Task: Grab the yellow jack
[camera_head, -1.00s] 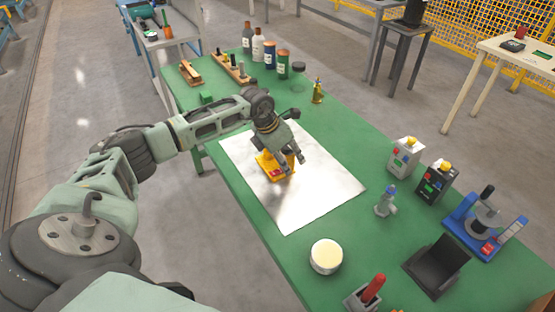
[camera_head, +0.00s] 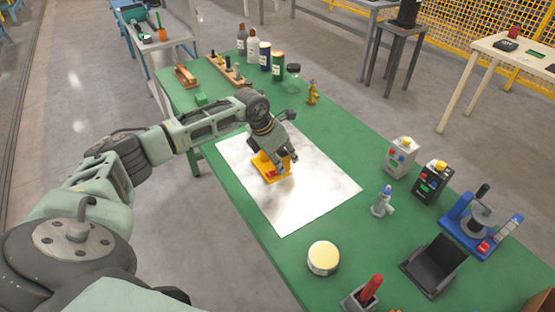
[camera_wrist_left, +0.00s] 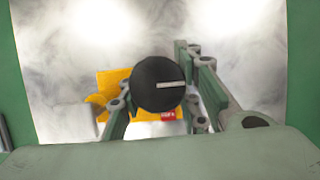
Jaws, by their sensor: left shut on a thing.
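The yellow jack (camera_head: 264,171) stands on the shiny metal sheet (camera_head: 315,195) on the green table. In the left wrist view the jack's yellow body (camera_wrist_left: 113,84) shows behind a round black knob (camera_wrist_left: 157,84) with a white line. My left gripper (camera_head: 284,158) is over the jack from above, shut on its upper part. In the left wrist view its fingers (camera_wrist_left: 158,105) are on both sides of the knob, partly hiding the jack. The exact contact is hidden. My right gripper is not in view.
A round cream-topped tin (camera_head: 323,258) stands near the sheet's front corner. Control boxes (camera_head: 401,157) and a blue device (camera_head: 481,222) stand at the right. Bottles and cans (camera_head: 265,56) line the far end. The sheet around the jack is clear.

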